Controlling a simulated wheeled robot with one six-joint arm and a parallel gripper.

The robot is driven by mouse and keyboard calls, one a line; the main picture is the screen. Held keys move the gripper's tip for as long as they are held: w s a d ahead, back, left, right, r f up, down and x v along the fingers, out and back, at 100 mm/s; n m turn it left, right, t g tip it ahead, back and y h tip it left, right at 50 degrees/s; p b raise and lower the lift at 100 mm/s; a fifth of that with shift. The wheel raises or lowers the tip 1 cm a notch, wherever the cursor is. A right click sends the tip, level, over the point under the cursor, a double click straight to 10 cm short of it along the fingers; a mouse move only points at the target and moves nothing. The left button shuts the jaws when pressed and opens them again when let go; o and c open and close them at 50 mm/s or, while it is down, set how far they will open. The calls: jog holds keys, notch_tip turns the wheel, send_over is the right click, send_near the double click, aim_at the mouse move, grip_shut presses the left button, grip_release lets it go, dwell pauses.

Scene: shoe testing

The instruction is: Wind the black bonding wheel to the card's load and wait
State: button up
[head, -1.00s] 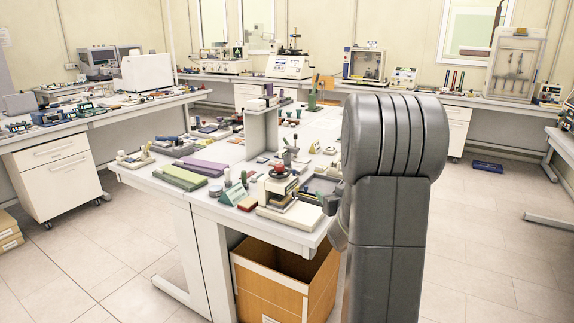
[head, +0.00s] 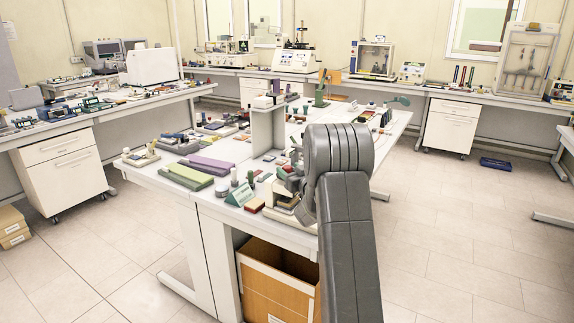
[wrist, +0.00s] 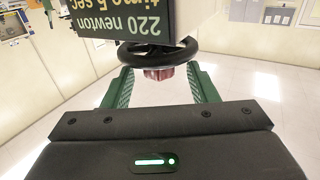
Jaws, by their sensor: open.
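In the wrist view, the black wheel (wrist: 188,54) is a dark ring just beyond and between my fingertips. My gripper (wrist: 160,76) is open, with its green fingers apart on either side below the wheel. I cannot tell whether they touch it. A reddish part (wrist: 160,73) shows beneath the wheel. A dark green card (wrist: 130,20) hangs in front of the wheel's upper part, reading "220 newton" and "time 5 sec" upside down. In the head view, my arm hides my gripper and most of the device at the table's near corner; its pale base (head: 284,216) partly shows.
An orange-brown box (head: 270,285) stands beneath. The floor at right is open, with a blue tray (head: 496,164).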

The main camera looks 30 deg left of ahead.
jog(key=shift+x, duration=1.3)
jog(key=shift+c, duration=0.4)
jog(key=c, duration=0.9)
jog(key=shift+f, duration=0.1)
jog(key=b, duration=0.2)
jog(key=shift+f+m+t+h+b, duration=0.1)
jog(key=shift+m+t+h+b, duration=0.2)
jog(key=shift+b, duration=0.05)
jog(key=m+t+h+b, duration=0.2)
jog(key=b, duration=0.5)
jog(key=shift+t, duration=0.4)
jog(key=shift+r+m+h+b, duration=0.3)
jog(key=shift+h+b, duration=0.1)
jog(key=shift+b, duration=0.4)
jog(key=o, duration=1)
